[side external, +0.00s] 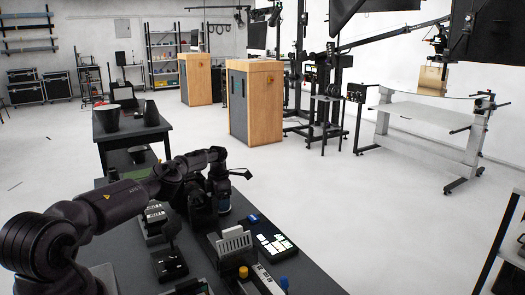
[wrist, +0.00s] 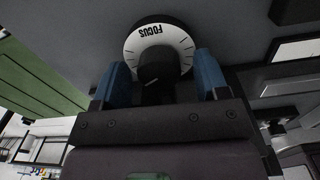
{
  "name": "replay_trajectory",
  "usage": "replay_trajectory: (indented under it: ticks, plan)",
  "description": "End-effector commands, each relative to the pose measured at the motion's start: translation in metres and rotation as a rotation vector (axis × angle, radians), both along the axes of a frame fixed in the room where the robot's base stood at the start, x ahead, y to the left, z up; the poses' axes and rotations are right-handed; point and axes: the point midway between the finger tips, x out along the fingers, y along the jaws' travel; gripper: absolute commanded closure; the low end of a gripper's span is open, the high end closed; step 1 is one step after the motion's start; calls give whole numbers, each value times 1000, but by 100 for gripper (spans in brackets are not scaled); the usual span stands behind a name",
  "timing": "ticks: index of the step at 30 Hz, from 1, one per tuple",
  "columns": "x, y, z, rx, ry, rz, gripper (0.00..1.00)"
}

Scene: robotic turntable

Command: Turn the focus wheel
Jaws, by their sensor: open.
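The focus wheel (wrist: 173,33) shows in the wrist view as a white dial ring marked FOCUS with tick marks, around a dark round knob (wrist: 157,66). My gripper (wrist: 162,72) is open, with one blue finger to the left of the knob and one to the right. A gap shows between the knob and each finger; I cannot tell whether either touches it lower down. In the side view my arm reaches over the dark desk (side external: 315,279), and I cannot clearly pick out the wheel there.
On the desk stand a button panel (side external: 271,240) with lit keys, a grey slotted block (side external: 234,241), a yellow knob (side external: 243,272) and a blue knob (side external: 284,282). Dark boxes (side external: 169,264) sit near my arm. Open floor lies to the right of the desk.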

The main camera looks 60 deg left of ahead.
Motion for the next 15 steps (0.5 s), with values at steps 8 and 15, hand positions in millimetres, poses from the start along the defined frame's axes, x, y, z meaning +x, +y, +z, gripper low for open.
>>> replay_trajectory:
  ticks: [8, 15]
  plan:
    - [0, 1, 1, 2, 0, -337, 32]
    - [0, 1, 22, 1, -3, -490, 32]
